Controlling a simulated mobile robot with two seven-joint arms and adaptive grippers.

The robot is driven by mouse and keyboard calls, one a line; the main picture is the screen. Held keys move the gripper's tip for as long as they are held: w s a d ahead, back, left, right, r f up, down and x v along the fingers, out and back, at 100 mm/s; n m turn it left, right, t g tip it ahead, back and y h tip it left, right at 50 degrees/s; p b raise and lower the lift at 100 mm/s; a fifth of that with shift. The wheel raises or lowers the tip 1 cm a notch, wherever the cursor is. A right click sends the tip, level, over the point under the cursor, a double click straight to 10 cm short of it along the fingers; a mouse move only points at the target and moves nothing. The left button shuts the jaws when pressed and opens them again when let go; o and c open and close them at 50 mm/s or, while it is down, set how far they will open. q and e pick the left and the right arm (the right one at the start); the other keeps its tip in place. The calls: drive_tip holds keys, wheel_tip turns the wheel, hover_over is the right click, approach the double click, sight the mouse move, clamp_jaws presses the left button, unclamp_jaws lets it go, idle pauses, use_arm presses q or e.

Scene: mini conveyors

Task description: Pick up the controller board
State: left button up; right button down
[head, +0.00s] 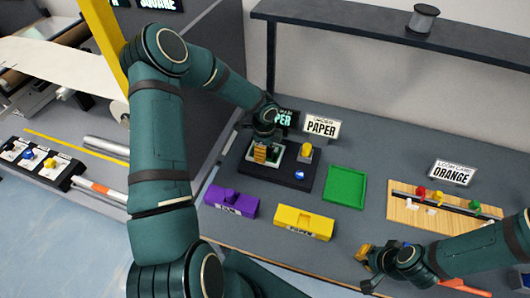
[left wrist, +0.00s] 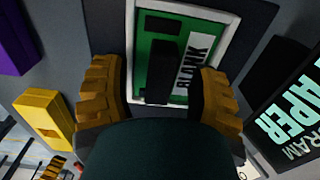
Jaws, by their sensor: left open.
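The controller board (left wrist: 143,50) is a green board with a black part and a "BLANK" label, lying inside a white frame (left wrist: 131,12) in the left wrist view. In the head view the frame sits on a black base (head: 289,177), and my gripper mostly hides the board. My left gripper (head: 261,154) is right above the board. Its yellow ribbed fingers (left wrist: 160,92) are apart on either side of the board's lower part, with nothing visibly held. My right gripper (head: 366,268) is low at the bench's front edge, away from the board; its finger gap is unclear.
A purple block (head: 231,203), a yellow block (head: 303,222) and a green tray (head: 345,186) lie nearby. Signs (head: 321,126) stand behind. A wooden board (head: 405,211) with coloured pieces is at right.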

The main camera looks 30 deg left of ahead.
use_arm(q)
drive_tip(key=shift+c, duration=0.4)
clamp_jaws()
